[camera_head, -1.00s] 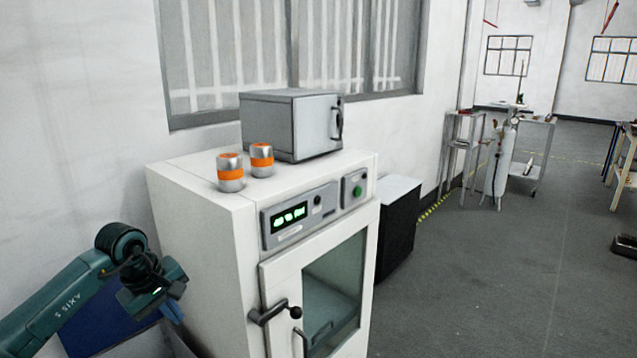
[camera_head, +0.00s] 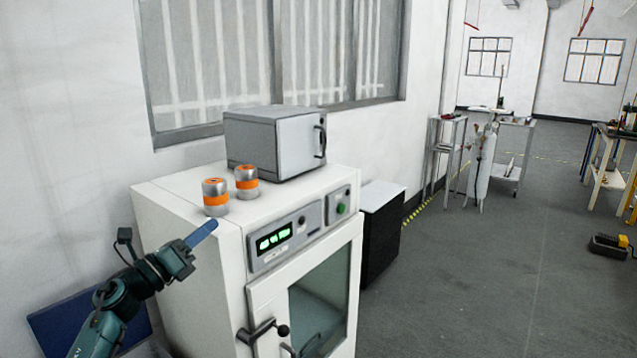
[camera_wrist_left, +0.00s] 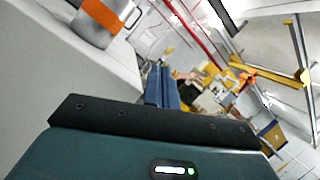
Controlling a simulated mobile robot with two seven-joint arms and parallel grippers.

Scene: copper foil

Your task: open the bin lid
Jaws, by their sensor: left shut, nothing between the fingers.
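My left gripper (camera_head: 202,234) is at the lower left in the head view, raised beside the left side of the white oven cabinet. Its blue fingers are shut with nothing between them and point up and right. They also show in the left wrist view (camera_wrist_left: 161,86). A blue panel (camera_head: 50,325) lies low at the left, partly behind my left arm; whether it is a bin lid I cannot tell. A black box with a white top (camera_head: 384,193) stands right of the cabinet, its top closed. My right gripper is not in view.
The white oven cabinet (camera_head: 190,270) stands against the wall with a door handle (camera_head: 262,331) in front. Two orange-banded cans (camera_head: 215,197) and a grey box (camera_head: 273,142) stand on it. A gas cylinder (camera_head: 483,165) stands farther back. The grey floor at right is mostly clear.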

